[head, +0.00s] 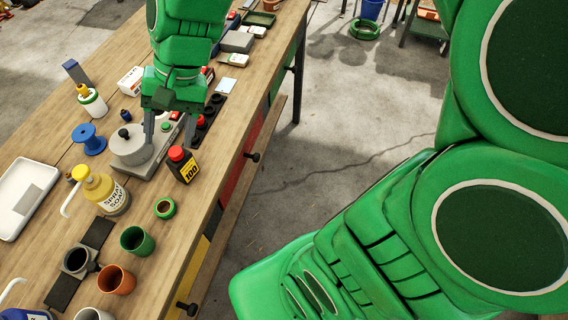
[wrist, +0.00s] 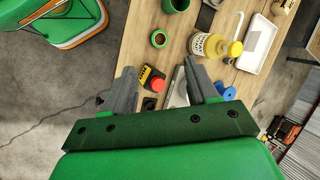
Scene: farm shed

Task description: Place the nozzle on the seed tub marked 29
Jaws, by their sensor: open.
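I cannot pick out a nozzle for certain, and no tub with a readable 29 shows in either view. My gripper (head: 168,138) is open above the workbench, pointing down over a grey weighing device (head: 148,166) with a round grey lidded pot (head: 131,146) on it. In the wrist view the fingers of my gripper (wrist: 159,66) are apart with nothing held. A black bottle with a red cap, labelled 100 (head: 187,170), stands just in front of the fingers and shows between them in the wrist view (wrist: 146,77).
A spray soap bottle (head: 112,198), blue spool (head: 89,139), green ring (head: 165,208), green cup (head: 137,241) and terracotta pot (head: 117,280) crowd the bench. A white tray (head: 14,220) lies at the left. A white orange-topped bottle (head: 93,102) stands behind. Open floor (head: 330,130) lies right.

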